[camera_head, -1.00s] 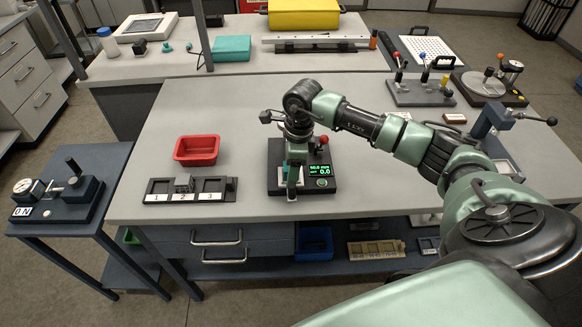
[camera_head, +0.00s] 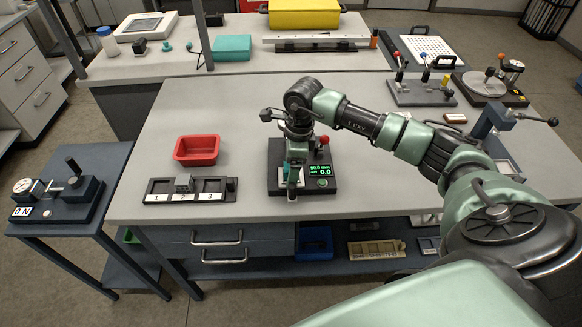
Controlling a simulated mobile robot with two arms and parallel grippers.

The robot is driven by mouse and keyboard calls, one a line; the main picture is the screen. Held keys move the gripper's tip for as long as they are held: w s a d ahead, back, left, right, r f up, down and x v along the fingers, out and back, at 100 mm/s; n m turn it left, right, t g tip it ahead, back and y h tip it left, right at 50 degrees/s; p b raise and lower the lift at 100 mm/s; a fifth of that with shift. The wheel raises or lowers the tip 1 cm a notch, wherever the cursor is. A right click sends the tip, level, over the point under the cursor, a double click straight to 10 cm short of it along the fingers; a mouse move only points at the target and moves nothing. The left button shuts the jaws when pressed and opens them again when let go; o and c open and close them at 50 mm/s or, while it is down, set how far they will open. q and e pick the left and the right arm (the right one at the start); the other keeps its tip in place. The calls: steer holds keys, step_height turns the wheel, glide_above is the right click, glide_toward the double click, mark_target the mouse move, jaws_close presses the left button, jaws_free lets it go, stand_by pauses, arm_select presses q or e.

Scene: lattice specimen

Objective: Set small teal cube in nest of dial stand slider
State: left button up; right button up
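My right arm comes in from the right, and its gripper (camera_head: 292,185) points down over a black device with a lit green display. A small teal patch shows at the gripper's fingers; I cannot tell whether it is the small teal cube or what the fingers hold. The finger gap is too small to make out. The dial stand (camera_head: 62,200), with a round white dial (camera_head: 23,186), a dark block with an upright handle and a "0 N" label, is on the side table at the left. Its nest is not clearly visible. My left gripper is not in view.
A red bin (camera_head: 197,151) and a numbered three-slot tray (camera_head: 160,187), with a grey block at slot 2, are left of the display device (camera_head: 320,190). Lever fixtures (camera_head: 420,92) stand at the back right. The bench between the red bin and the back bench is clear.

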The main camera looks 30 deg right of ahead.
steer(key=shift+s+d+r+p, duration=0.1)
steer(key=shift+r+p, duration=0.55)
steer(key=shift+r, duration=0.6)
steer(key=shift+s+d+r+p, duration=0.1)
steer(key=shift+r+p, duration=0.55)
steer(key=shift+r, duration=0.6)
steer(key=shift+r, duration=0.3)
step_height(320, 180, up, 7)
steer(key=b, duration=0.2)
steer(key=shift+s+d+b, duration=0.3)
steer(key=shift+d+b, duration=0.05)
steer(key=shift+d, duration=0.05)
